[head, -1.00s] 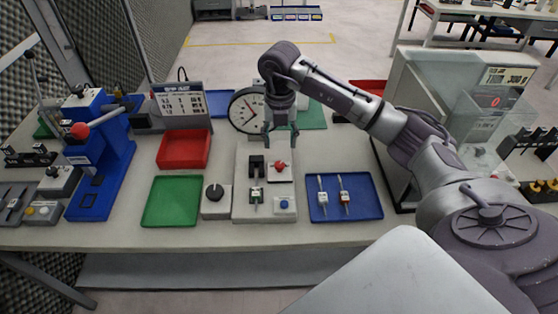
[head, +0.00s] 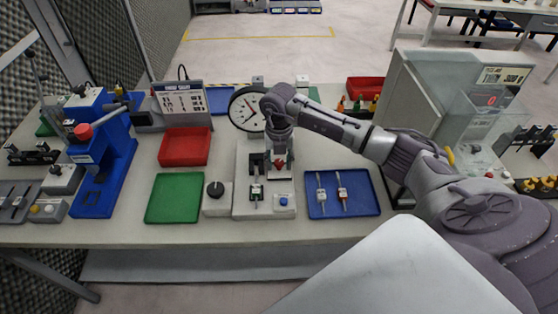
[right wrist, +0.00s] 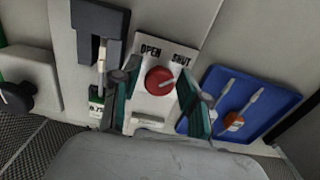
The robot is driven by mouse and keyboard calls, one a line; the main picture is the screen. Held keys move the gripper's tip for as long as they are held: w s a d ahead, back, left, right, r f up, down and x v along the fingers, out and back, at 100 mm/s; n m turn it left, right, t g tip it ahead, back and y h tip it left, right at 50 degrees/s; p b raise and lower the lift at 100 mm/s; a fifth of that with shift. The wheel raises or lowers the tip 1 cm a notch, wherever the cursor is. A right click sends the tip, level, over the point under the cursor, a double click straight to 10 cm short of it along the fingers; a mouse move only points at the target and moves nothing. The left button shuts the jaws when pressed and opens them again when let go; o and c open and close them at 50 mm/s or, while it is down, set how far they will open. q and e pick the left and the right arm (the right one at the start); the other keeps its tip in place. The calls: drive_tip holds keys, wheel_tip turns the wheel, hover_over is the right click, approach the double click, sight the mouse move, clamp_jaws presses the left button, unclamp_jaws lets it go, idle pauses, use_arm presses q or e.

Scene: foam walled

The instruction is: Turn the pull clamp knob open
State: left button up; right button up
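The red pull clamp knob (right wrist: 159,80) sits on a white plate (right wrist: 152,105) marked OPEN and SHUT. In the right wrist view, a pale mark on the knob appears to point towards SHUT. My right gripper (right wrist: 152,103) is open, with one green-padded finger on each side of the knob and gaps visible. In the head view, the right gripper (head: 278,162) is over the fixture, and the red knob (head: 280,166) shows partly beneath it. A dark clamp block (right wrist: 100,25) stands left of the plate. My left gripper is not in view.
A blue tray (head: 366,208) with two tools lies right of the fixture. A black dial knob (head: 215,189) and a green tray (head: 160,213) are on its left. A round gauge (head: 247,108) stands behind. A glass-sided cabinet (head: 425,85) is at right.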

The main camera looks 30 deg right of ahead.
clamp_jaws()
drive_tip(key=n+b, duration=0.3)
drive_tip(key=shift+f, duration=0.15)
drive_tip(key=n+b, duration=0.2)
drive_tip(key=n, duration=0.2)
drive_tip(key=shift+b, duration=0.4)
drive_tip(key=n+b, duration=0.4)
drive_tip(key=n, duration=0.2)
drive_tip(key=shift+a, duration=0.1)
drive_tip(key=n+b, duration=0.3)
drive_tip(key=n, duration=0.2)
drive_tip(key=shift+r, duration=0.2)
